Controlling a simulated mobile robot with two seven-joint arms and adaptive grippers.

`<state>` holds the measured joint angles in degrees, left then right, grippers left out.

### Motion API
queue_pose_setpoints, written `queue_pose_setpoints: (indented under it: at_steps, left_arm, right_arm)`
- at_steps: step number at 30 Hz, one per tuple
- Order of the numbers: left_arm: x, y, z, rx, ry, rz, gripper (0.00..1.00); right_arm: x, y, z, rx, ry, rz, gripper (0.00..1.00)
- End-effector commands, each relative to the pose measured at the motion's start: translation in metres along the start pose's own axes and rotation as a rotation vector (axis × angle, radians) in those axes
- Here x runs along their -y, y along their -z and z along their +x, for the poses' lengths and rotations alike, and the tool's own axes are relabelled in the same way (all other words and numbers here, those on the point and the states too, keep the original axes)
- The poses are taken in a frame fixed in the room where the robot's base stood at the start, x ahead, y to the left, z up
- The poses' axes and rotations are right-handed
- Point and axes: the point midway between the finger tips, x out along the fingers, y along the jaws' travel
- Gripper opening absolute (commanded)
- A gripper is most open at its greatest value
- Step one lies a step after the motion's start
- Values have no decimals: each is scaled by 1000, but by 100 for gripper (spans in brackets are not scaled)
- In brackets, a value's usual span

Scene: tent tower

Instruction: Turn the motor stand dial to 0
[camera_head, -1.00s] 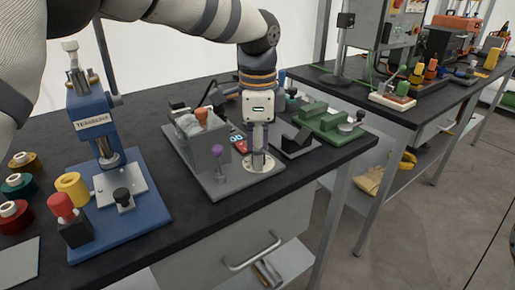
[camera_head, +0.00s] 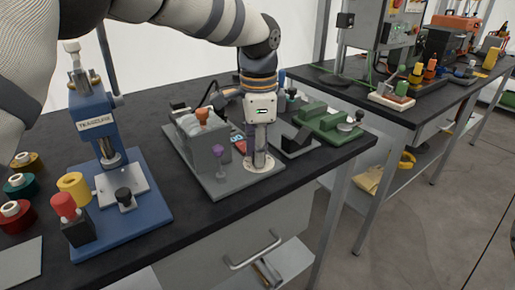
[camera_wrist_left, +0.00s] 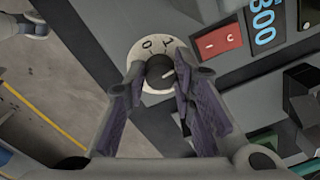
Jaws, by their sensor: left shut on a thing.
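The motor stand (camera_head: 211,179) is a grey plate and box near the front edge of the dark bench. Its dial (camera_wrist_left: 147,49) is a pale round disc with dark marks, one looking like a 0, and a dark round knob (camera_wrist_left: 159,67) in the middle. A short light line shows on the right side of the knob, away from the 0 mark. My left gripper (camera_head: 259,153) points down over the dial. In the left wrist view its fingers (camera_wrist_left: 160,76) are closed around the knob. My right gripper is out of view.
Beside the dial are a red switch (camera_wrist_left: 217,43) and a blue-digit display (camera_wrist_left: 263,25). A blue press (camera_head: 98,125) stands farther left, a green fixture (camera_head: 325,123) to the right.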

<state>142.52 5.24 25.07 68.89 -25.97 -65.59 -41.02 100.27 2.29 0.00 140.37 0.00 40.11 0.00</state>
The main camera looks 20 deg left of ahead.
Motion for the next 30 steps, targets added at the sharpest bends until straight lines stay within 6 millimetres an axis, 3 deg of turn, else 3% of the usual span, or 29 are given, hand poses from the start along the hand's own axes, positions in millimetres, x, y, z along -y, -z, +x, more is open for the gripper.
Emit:
queue_pose_setpoints:
  at_steps: [12,30]
  left_arm:
    - [-1,1,-2,15,2,-374,0]
    - [-1,2,0,37,1,-944,0]
  right_arm:
    - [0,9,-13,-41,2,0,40]
    - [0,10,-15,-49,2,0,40]
